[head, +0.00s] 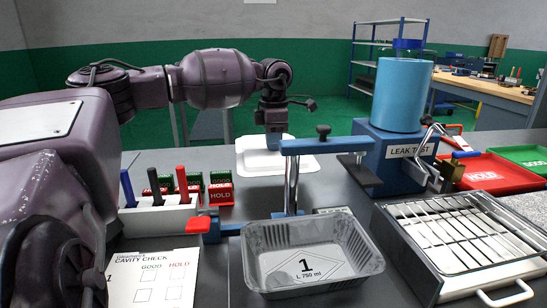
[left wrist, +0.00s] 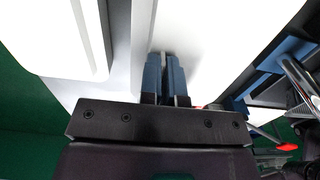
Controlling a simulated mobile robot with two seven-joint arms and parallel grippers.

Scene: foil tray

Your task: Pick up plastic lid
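The white plastic lid (head: 257,163) lies on the grey table behind the blue-armed stand in the head view. White surfaces, probably the lid (left wrist: 215,35), fill much of the left wrist view. My left gripper (head: 274,140) points down at the lid's far part. In the left wrist view its blue fingers (left wrist: 166,62) are close together, with a narrow gap, and their tips are against or just above a white surface. I cannot tell whether they pinch the lid's edge. My right gripper is not in view.
The leak tester (head: 405,95) is right of the lid, and a wire-rack device (head: 393,232) is at front right. A pen holder (head: 160,219) and HOLD/GOOD blocks (head: 221,194) stand left.

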